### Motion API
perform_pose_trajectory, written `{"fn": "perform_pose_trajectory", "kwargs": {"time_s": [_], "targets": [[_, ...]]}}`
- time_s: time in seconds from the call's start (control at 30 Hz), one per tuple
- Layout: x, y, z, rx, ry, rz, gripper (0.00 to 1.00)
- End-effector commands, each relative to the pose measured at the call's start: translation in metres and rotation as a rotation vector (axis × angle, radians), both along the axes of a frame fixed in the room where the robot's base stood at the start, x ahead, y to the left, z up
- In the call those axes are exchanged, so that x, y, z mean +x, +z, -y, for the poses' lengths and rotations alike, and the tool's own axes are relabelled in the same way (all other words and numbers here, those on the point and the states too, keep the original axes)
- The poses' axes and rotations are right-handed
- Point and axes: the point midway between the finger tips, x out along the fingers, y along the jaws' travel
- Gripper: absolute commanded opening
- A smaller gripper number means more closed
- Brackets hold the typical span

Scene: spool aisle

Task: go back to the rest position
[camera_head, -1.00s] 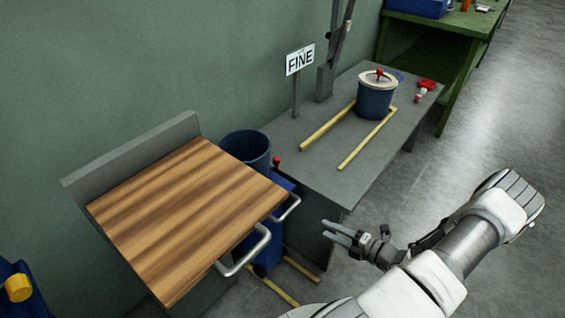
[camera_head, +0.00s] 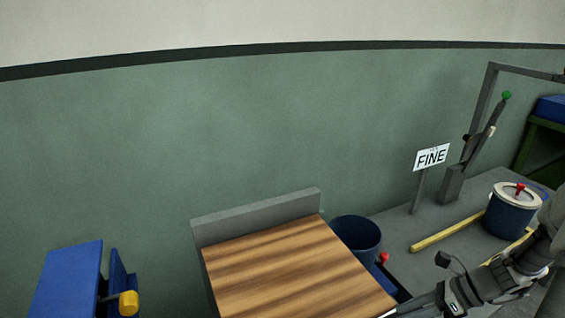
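My gripper (camera_head: 400,309) shows at the bottom right of the head view, in front of the right corner of the wood-topped cart (camera_head: 290,270). Its fingers point left and run toward the lower picture edge, so I cannot tell whether they are open or shut. I see nothing held in it. My arm comes in from the right edge and covers part of the grey bench.
A grey bench (camera_head: 398,228) carries a FINE sign (camera_head: 431,157), a lidded blue pot (camera_head: 511,216) with a red knob and yellow rails (camera_head: 448,233). A dark blue bin (camera_head: 356,236) stands beside the cart. A blue object (camera_head: 68,282) with a yellow knob is at lower left.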

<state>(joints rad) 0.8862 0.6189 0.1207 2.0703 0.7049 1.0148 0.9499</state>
Motion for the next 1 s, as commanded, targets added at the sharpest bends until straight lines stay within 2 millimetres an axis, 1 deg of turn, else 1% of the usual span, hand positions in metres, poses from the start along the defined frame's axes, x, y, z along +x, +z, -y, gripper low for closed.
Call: {"fn": "perform_pose_trajectory", "kwargs": {"time_s": [0.03, 0.3, 0.67, 0.7, 0.83, 0.9, 1.0], "targets": [[0.001, 0.017, -0.007, -0.068, 0.101, 0.039, 0.52], [-0.010, 0.086, -0.037, -0.387, 0.638, 0.236, 0.52], [-0.026, 0.172, -0.066, -0.746, 1.270, 0.483, 0.52], [-0.028, 0.181, -0.071, -0.788, 1.349, 0.518, 0.52], [-0.033, 0.207, -0.093, -0.920, 1.616, 0.653, 0.52], [-0.043, 0.215, -0.103, -0.966, 1.696, 0.711, 0.52], [-0.061, 0.220, -0.115, -1.015, 1.778, 0.785, 0.52]]}}
